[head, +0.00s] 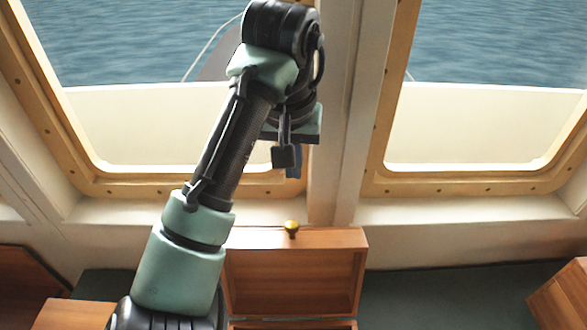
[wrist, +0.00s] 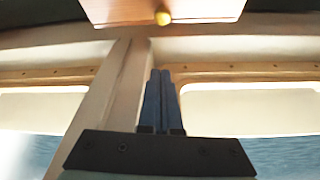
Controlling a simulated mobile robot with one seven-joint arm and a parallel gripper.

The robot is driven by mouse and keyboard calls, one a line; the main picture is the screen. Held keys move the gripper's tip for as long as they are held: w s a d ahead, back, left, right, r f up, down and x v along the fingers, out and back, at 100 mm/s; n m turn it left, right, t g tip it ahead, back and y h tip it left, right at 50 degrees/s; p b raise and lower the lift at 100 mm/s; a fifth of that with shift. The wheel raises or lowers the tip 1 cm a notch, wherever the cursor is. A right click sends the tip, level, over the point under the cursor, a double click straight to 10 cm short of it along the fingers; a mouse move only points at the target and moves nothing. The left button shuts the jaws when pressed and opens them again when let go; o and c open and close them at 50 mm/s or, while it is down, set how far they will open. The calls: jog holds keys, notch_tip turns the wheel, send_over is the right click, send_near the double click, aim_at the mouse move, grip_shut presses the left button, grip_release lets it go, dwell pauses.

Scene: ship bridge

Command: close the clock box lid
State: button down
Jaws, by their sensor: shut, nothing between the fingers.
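The clock box lid (head: 292,285) is wooden and stands raised at the bottom middle of the head view, its recessed inside facing me. A brass knob (head: 291,228) shows at its top edge. Only a strip of the box body (head: 290,324) shows below the lid; the rest is cut off by the frame. My gripper (head: 293,174) is above the knob, apart from it, with its fingers pointing down. In the wrist view, my gripper's blue fingers (wrist: 161,74) are together and empty. The lid (wrist: 205,9) and knob (wrist: 163,18) are beyond their tips.
Wood-framed windows (head: 480,188) and a white post (head: 345,150) between them stand behind the box. Other wooden boxes are at the lower left (head: 72,314) and lower right (head: 562,295). The dark green surface (head: 440,297) right of the lid is clear.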

jog(key=shift+s+f+p, duration=0.3)
jog(key=shift+f+p, duration=0.05)
jog(key=shift+f, duration=1.05)
jog(key=shift+s+f+p, duration=0.25)
jog(key=shift+f+p, duration=0.05)
jog(key=shift+f, duration=1.05)
jog(key=shift+s+f+p, duration=0.3)
jog(key=shift+f+p, duration=0.05)
jog(key=shift+f, duration=1.05)
